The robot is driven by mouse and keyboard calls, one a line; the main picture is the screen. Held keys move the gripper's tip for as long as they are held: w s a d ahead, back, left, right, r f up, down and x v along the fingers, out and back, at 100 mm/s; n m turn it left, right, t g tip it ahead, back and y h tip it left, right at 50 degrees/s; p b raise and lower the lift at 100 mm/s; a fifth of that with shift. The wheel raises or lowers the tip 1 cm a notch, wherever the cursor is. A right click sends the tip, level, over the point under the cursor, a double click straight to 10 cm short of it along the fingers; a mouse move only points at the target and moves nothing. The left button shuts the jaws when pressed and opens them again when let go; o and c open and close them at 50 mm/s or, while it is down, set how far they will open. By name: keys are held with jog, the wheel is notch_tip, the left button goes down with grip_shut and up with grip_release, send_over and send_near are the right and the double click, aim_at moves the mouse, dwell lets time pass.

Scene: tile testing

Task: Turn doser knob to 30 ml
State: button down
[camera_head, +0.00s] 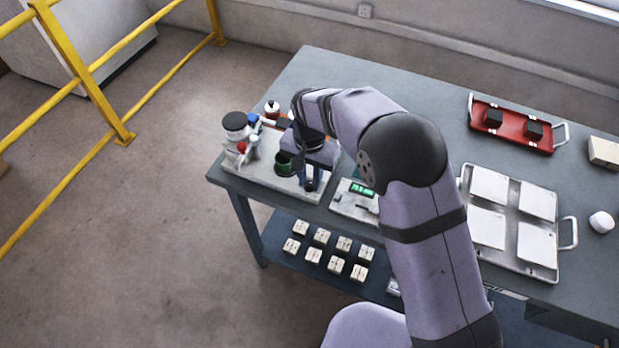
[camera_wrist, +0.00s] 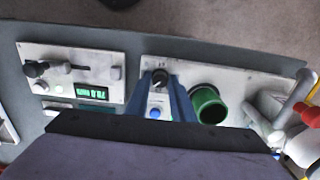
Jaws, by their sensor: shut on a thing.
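The doser knob (camera_wrist: 160,77) is a small black round knob on a pale panel, seen between my gripper's blue fingers in the wrist view. My gripper (camera_wrist: 160,82) is shut on it, with one finger on each side. In the head view my gripper (camera_head: 310,180) points down at the panel, and my arm hides part of the area. The knob's scale and pointer are too small to read. A blue button (camera_wrist: 155,113) sits close to the knob, between the fingers.
A dark green cup (camera_wrist: 208,106) stands beside the fingers on the same panel (camera_wrist: 255,85). A bottle assembly (camera_head: 237,135) stands at the panel's left end. A device with a green-lit display (camera_head: 362,190) is to the right. A tray of pale tiles (camera_head: 512,262) and a red tray (camera_head: 512,144) lie farther right.

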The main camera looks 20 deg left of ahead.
aim_at(310, 183)
jog(key=shift+w+r, duration=0.1)
jog(key=c, duration=1.5)
grip_release()
jog(key=shift+c, duration=0.2)
jog(key=shift+r+b, duration=1.1)
jog(key=shift+r, duration=2.55)
jog(key=w+d, duration=0.1)
jog(key=d, duration=1.1)
jog(key=s+d+f, duration=0.1)
jog(key=s+d, duration=0.6)
jog(key=d, duration=0.4)
jog(key=s+d+f, duration=0.1)
jog(key=s+d, duration=0.6)
jog(key=d, duration=0.5)
jog(key=shift+s+f, duration=0.3)
jog(key=shift+f, duration=0.1)
